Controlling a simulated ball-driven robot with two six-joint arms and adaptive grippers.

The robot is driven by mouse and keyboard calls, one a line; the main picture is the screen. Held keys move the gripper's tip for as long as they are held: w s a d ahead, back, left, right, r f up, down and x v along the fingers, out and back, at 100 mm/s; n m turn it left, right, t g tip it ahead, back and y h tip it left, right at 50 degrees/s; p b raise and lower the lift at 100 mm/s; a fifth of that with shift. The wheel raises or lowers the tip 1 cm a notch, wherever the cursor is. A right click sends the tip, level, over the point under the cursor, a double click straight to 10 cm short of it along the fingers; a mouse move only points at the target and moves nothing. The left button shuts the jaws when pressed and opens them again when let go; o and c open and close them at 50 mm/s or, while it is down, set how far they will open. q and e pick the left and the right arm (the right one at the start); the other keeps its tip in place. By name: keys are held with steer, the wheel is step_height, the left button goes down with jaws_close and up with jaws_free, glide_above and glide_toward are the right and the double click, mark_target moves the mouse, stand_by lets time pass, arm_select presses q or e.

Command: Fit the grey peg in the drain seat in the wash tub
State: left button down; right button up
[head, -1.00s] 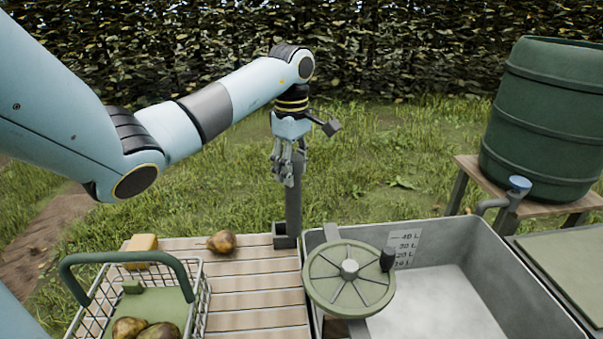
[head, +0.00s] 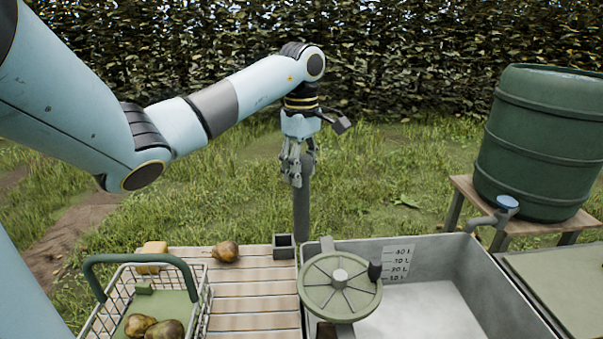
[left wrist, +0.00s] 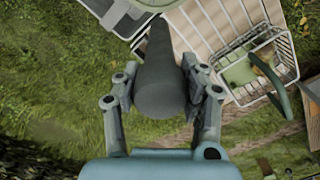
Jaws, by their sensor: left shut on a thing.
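My left gripper (head: 298,165) is shut on the grey peg (head: 302,212), a long dark rod that hangs upright below the fingers, its lower end behind the plank table's back edge. In the left wrist view the peg (left wrist: 162,65) sits between the two fingers (left wrist: 160,90) and tapers away from the camera. The wash tub (head: 437,260) is the grey basin at right, with litre marks on its back wall. The peg is outside it, to its left. I cannot make out the drain seat. My right gripper is not in view.
A small square grey holder (head: 284,246) stands empty at the table's back edge. A green handwheel (head: 340,287) covers the tub's left side. A green barrel (head: 540,140) stands at right.

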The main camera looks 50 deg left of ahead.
mark_target(302, 157)
arm_select(q)
steer(key=shift+r+p, duration=0.7)
steer(key=shift+r, duration=1.1)
